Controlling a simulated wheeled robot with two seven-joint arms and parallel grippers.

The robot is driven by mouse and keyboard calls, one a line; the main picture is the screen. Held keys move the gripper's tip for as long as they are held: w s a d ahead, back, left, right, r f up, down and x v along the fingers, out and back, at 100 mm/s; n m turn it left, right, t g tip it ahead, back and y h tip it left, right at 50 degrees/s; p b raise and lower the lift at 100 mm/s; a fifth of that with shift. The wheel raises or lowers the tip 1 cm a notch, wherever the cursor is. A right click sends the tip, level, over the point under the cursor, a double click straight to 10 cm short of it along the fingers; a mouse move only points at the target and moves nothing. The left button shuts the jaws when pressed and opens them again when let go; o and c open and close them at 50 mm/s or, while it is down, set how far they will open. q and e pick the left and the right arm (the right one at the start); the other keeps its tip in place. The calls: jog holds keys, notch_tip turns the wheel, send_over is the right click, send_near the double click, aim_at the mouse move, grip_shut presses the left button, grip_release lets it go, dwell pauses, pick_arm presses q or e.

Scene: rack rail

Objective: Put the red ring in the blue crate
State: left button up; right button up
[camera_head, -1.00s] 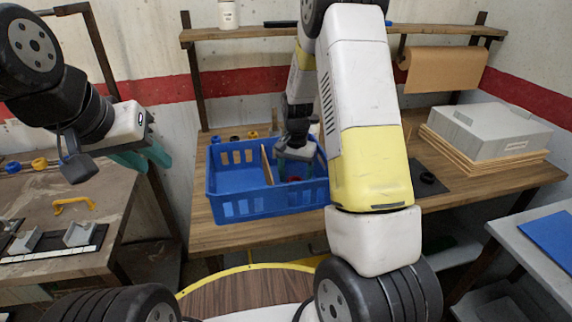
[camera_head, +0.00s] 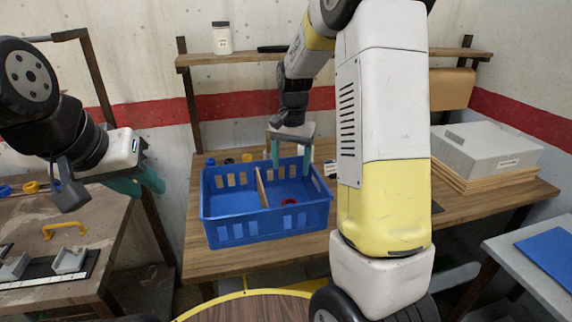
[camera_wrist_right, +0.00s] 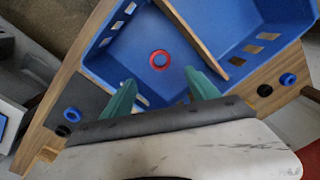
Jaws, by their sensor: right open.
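The red ring (camera_head: 289,201) lies on the floor of the blue crate (camera_head: 268,228), in the compartment right of the wooden divider (camera_head: 262,188) in the head view. In the right wrist view the whole ring (camera_wrist_right: 159,60) shows flat, with blue crate floor through its hole. My right gripper (camera_head: 291,168) is open and empty above the crate's back part; its teal fingers (camera_wrist_right: 160,80) are apart from the ring. My left gripper (camera_head: 139,187) is at the left, its teal fingers apart and empty, away from the crate.
The crate stands on a wooden bench (camera_head: 222,262). Small black and yellow rings (camera_head: 247,157) lie behind it. A grey box on boards (camera_head: 487,152) is at the right. A left table holds a yellow handle (camera_head: 62,230). A shelf (camera_head: 230,58) spans the wall.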

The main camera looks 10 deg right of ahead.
jog(key=s+r+n+t, duration=0.2)
jog(key=s+r, duration=0.2)
jog(key=s, duration=0.3)
jog(key=s+a+r+n+t+y, duration=0.1)
jog(key=s+r+n+t, duration=0.1)
jog(key=s+r, duration=0.3)
jog(key=s+a+r+n+t+y, duration=0.1)
jog(key=s+r, duration=0.3)
jog(key=s, duration=0.7)
jog(key=shift+s+a+r+n+t, duration=0.2)
jog(key=shift+r+n+t, duration=0.2)
jog(key=shift+n, duration=0.4)
